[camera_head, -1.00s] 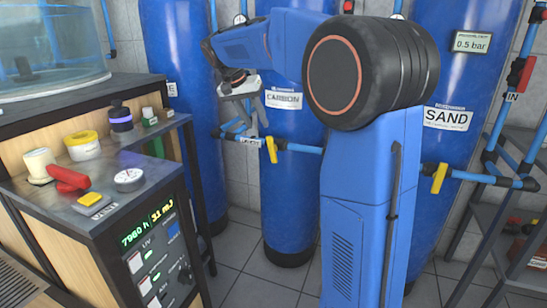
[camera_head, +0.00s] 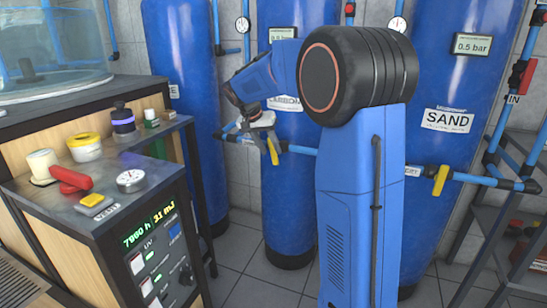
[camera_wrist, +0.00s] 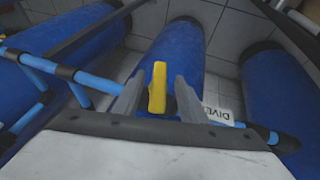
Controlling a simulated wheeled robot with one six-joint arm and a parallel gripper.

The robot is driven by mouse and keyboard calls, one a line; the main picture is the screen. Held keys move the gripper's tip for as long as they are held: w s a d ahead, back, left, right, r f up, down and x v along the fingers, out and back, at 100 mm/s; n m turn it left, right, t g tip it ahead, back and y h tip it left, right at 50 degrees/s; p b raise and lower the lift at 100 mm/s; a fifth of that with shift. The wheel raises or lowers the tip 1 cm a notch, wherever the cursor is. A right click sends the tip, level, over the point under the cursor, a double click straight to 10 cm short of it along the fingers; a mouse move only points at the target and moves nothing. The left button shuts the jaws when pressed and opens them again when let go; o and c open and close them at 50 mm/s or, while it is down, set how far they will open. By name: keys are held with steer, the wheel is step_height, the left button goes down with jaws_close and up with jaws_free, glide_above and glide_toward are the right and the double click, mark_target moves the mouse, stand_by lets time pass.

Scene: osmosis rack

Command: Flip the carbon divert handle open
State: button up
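The yellow divert handle (camera_head: 273,152) is on the blue pipe in front of the carbon tank (camera_head: 291,205) and hangs down, slightly tilted. In the wrist view the handle (camera_wrist: 157,88) stands between the two grey fingers of my gripper (camera_wrist: 160,77). The fingers are apart, with a gap on each side of the handle, the right gap looking wider. A white label (camera_wrist: 217,115) reading "DIVE..." shows right of the fingers. In the head view my gripper (camera_head: 259,138) is at the handle's upper left, and my arm partly covers the carbon label (camera_head: 284,104).
Another yellow handle (camera_head: 440,179) is on the pipe by the sand tank (camera_head: 425,220). Blue pipes run beside my gripper. A cabinet (camera_head: 75,215) with jars and a red-handled item on top stands at left. A dark metal rack (camera_head: 480,220) is at right. Tiled floor lies open between.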

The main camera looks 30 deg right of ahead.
mark_target(273, 154)
steer(key=shift+x, duration=2.4)
jaws_close()
